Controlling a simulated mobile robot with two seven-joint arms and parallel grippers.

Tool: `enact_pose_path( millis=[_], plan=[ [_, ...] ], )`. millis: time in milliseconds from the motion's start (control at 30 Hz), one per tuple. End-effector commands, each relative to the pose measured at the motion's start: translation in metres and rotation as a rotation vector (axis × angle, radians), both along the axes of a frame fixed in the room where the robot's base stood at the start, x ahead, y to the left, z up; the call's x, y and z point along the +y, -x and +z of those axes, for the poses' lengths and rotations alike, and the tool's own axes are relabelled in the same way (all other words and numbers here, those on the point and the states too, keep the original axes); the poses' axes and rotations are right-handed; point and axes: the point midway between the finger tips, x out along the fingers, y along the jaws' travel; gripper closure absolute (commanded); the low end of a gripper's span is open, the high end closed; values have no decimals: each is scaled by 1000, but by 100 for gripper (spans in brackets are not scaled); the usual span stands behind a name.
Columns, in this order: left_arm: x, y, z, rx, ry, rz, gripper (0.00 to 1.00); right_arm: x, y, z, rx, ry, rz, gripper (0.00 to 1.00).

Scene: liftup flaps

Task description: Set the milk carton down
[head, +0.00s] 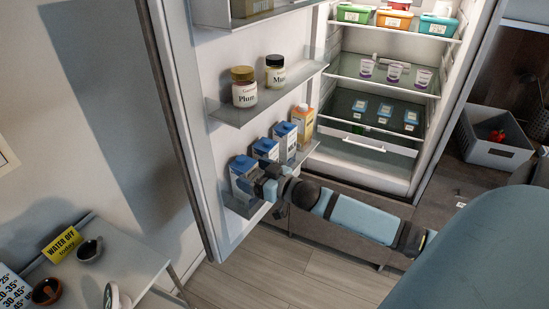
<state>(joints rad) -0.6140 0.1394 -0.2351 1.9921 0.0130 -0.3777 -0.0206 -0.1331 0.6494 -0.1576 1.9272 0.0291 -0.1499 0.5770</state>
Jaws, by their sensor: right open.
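Blue-and-white milk cartons stand on the lower shelf (238,206) of the open fridge door. The nearest milk carton (241,169) is at the left end, upright. A second blue carton (265,149) and a third (285,134) stand behind it, followed by an orange-and-yellow carton (303,115). My right gripper (257,181) is open beside the nearest carton and covers part of its lower right side. Whether the fingers touch the carton cannot be told. My left gripper is out of view.
Two jars (244,88) stand on the door shelf above the cartons. The fridge interior holds cups (395,73), small blue-lidded tubs (385,112) and coloured boxes on shelves. A table (133,258) with bowls is at lower left. A grey crate (487,150) stands at right.

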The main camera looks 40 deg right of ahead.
Motion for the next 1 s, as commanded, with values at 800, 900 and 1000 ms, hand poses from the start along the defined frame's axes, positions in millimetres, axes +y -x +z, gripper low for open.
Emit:
enact_pose_path(
  millis=[800,900,1000],
  plan=[
    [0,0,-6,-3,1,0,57,24,123,-83,163,21,-42,11],
    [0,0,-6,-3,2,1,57,68,158,-137,281,50,-44,11],
    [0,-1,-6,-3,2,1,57,115,192,-176,385,76,-26,11]
  ],
)
